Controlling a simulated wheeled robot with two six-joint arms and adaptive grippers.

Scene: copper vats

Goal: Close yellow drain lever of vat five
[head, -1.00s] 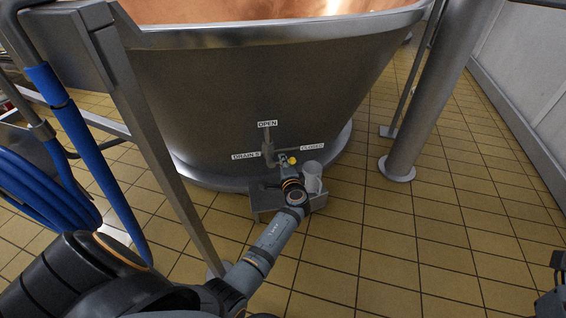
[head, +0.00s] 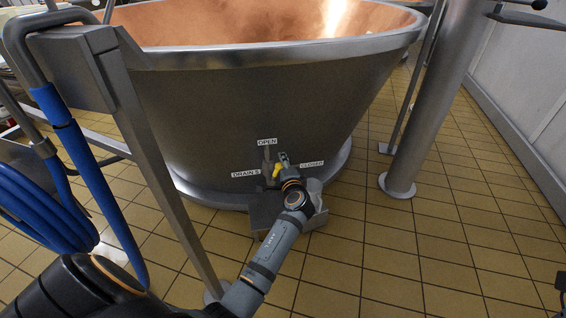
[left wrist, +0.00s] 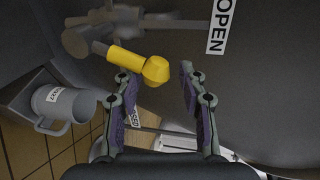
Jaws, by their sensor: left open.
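The yellow drain lever (head: 277,170) sits on the valve low on the vat's front, between the DRAIN 5 label (head: 246,174) and the CLOSED label (head: 312,163). The OPEN label (head: 267,142) is above it. In the left wrist view the lever's yellow grip (left wrist: 128,60) has a rounded end close to the tip of one finger. My left gripper (head: 284,157) is open around empty space there; it also shows in the left wrist view (left wrist: 156,80). I cannot tell whether it touches the lever. A dark piece at the right edge looks like my right gripper (head: 560,281), mostly cut off.
A grey mug (head: 314,188) stands on a metal box (head: 266,214) under the valve, partly behind my left arm. It also shows in the left wrist view (left wrist: 62,106). A steel post (head: 180,200) and blue hose (head: 45,205) are left. Tiled floor is clear at right.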

